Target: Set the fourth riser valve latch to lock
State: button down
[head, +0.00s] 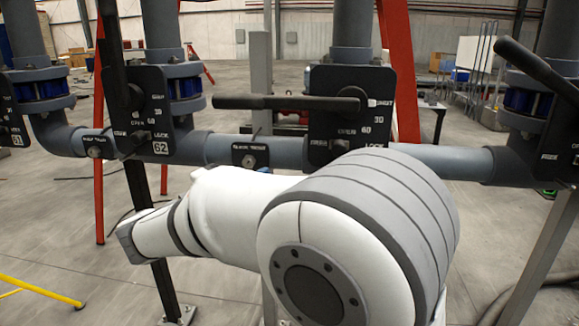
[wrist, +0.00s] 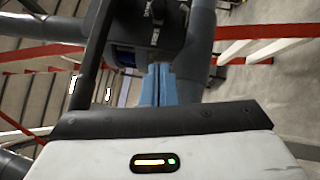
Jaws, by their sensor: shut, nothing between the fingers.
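In the head view, several risers carry black valve plates. Left to right are plate 61 (head: 9,122), plate 62 (head: 140,110), a third plate (head: 345,117) with its black handle (head: 290,102) lying level to the left, and a fourth plate (head: 558,140), cut off at the right edge. The fourth plate's black handle (head: 537,70) slants across it. FREE is legible low on that plate; its latch setting cannot be read. My gripper (wrist: 158,84), with blue fingers shut and empty, shows in the wrist view before a black plate (wrist: 150,35). I cannot tell which plate that is.
A grey horizontal pipe (head: 225,150) runs behind the plates, with a small black tag plate (head: 250,152) on it. Red posts (head: 400,70) and a black post (head: 120,100) stand around. A yellow bar (head: 40,290) lies low left. Open concrete floor lies behind.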

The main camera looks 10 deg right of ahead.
jog(key=b, duration=0.2)
send_near(330, 147)
jog(key=w, duration=0.3)
jog(key=d, duration=0.3)
jog(key=d+r, duration=0.1)
jog(key=shift+s+d+b, duration=0.15)
jog(key=shift+s+b, duration=0.15)
jog(key=shift+s, duration=0.05)
jog(key=shift+s+d+r, duration=0.1)
jog(key=shift+d, duration=0.35)
jog(key=shift+s+d, duration=0.1)
